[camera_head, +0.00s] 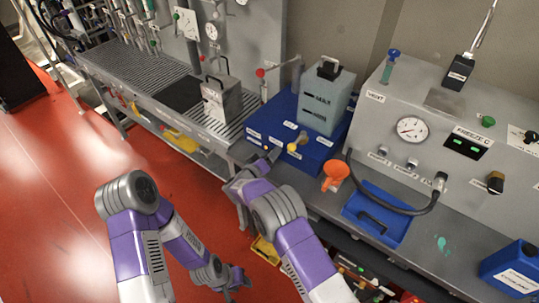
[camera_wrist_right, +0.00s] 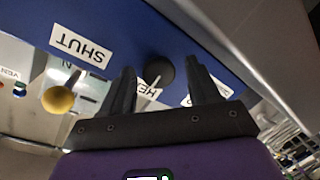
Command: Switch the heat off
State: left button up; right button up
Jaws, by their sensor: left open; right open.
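A dark round knob (camera_wrist_right: 158,71) with a white pointer sits on the blue unit's face (camera_wrist_right: 140,30) in the right wrist view. A label partly hidden behind a finger reads "HE" (camera_wrist_right: 146,90). My right gripper (camera_wrist_right: 162,68) is open, with one finger on each side of the knob; I cannot tell whether they touch it. In the head view the right gripper (camera_head: 268,158) is at the front of the blue unit (camera_head: 312,151), and the knob cannot be made out there. My left gripper (camera_head: 236,279) is open and empty, low over the floor.
A yellow ball handle (camera_wrist_right: 57,99) sticks out beside the knob, near a "SHUT" label (camera_wrist_right: 80,46). A grey tank (camera_head: 325,97) stands on the blue unit. An orange funnel (camera_head: 335,176) and a blue tray (camera_head: 378,212) are to the right. The red floor (camera_head: 60,210) is open at left.

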jog(key=v, duration=0.7)
jog(key=shift+s+a+p, duration=0.15)
jog(key=shift+s+p, duration=0.1)
jog(key=shift+p, duration=0.05)
